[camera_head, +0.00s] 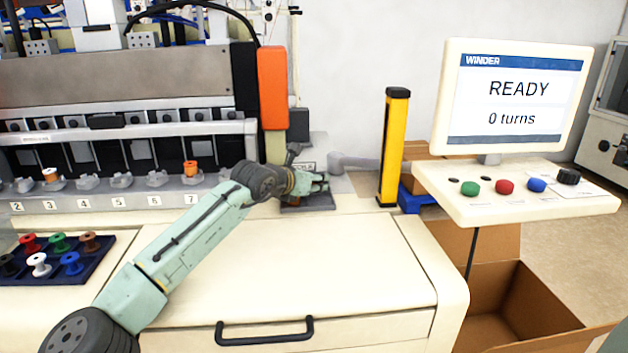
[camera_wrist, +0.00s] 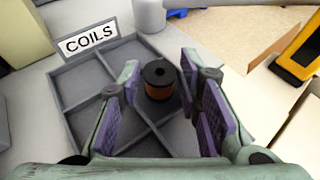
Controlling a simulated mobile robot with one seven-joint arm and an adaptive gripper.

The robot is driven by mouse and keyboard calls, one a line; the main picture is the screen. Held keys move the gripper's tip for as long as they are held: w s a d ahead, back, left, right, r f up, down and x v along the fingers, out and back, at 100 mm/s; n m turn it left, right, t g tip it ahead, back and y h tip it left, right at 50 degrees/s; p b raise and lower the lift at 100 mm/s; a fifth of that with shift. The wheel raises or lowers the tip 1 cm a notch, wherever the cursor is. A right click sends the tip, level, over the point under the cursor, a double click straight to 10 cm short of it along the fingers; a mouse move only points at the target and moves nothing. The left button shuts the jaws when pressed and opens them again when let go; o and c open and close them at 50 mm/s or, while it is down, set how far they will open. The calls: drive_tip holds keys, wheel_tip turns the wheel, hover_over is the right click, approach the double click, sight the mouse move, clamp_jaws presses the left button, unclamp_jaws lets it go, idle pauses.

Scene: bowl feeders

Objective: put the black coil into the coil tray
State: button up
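The black coil (camera_wrist: 159,82), a black-flanged spool wound in copper brown, shows upright in the wrist view at the coil tray. The grey coil tray (camera_wrist: 90,82) has several compartments and a "COILS" sign (camera_wrist: 88,39). My gripper (camera_wrist: 161,85) has its purple-padded fingers on either side of the coil, with narrow gaps beside it, and looks open. How firmly the coil rests on the tray floor is hard to see. In the head view my gripper (camera_head: 322,182) is low over the tray (camera_head: 308,203), and the coil is hidden there.
A yellow post (camera_head: 393,150) stands right of the tray. The winder panel (camera_head: 515,185) with its screen (camera_head: 515,100) is farther right. A dark blue rack (camera_head: 95,270) of coloured spools lies at the left. The front counter is clear. An open cardboard box (camera_head: 515,300) stands below.

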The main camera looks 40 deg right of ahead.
drive_tip(key=shift+r, duration=0.2)
drive_tip(key=b+v, duration=0.3)
drive_tip(key=v, duration=0.9)
